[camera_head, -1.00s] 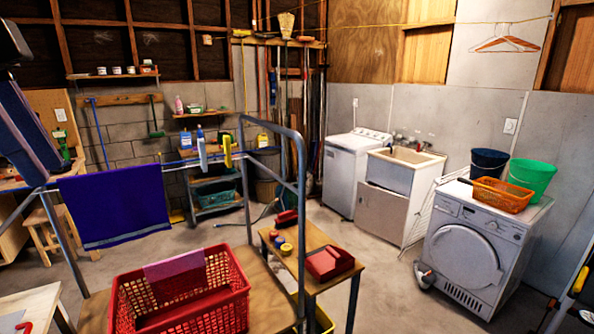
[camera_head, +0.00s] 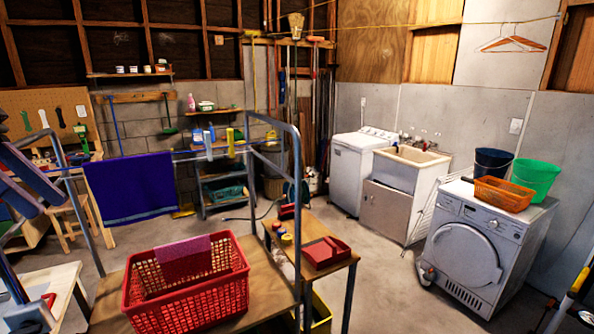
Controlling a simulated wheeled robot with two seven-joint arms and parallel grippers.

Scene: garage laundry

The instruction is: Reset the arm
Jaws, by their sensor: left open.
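My left gripper (camera_head: 48,204) is at the left edge of the head view, in front of the workbench area. Its two dark purple-grey fingers are spread apart with nothing visible between them. It is to the left of the blue towel (camera_head: 132,187), apart from it in the picture.
A red basket (camera_head: 185,315) with a pink cloth (camera_head: 184,260) stands on a wooden table at front centre. A low table (camera_head: 340,262) holds a red tray (camera_head: 326,251). The washer (camera_head: 470,250) stands right, with clear floor before it.

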